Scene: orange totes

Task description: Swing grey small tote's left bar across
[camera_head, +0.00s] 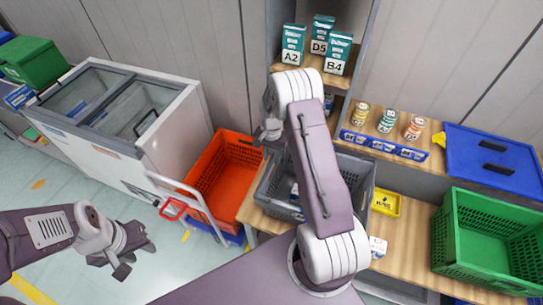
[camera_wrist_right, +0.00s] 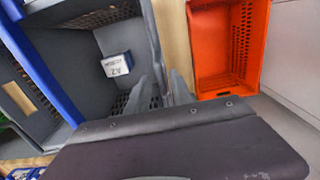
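The grey small tote (camera_head: 268,196) stands on the wooden table, partly hidden behind my right arm. In the right wrist view its grey side rim (camera_wrist_right: 151,40) runs down towards my fingers. I cannot tell the left bar apart from this rim. A white box marked A2 (camera_wrist_right: 117,65) lies inside the tote. My right gripper (camera_head: 266,131) is above the tote's far left side. In the wrist view its two fingers (camera_wrist_right: 167,88) are apart, close to the rim; contact is unclear. My left gripper (camera_head: 137,260) is open and empty, over the floor at lower left.
An orange tote (camera_head: 222,170) stands left of the table, beside a white trolley handle (camera_head: 190,193) and a chest freezer (camera_head: 125,115). A yellow tray (camera_head: 386,202) and green crate (camera_head: 490,235) are to the right. Boxes (camera_head: 293,45) and cans (camera_head: 387,121) stand behind.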

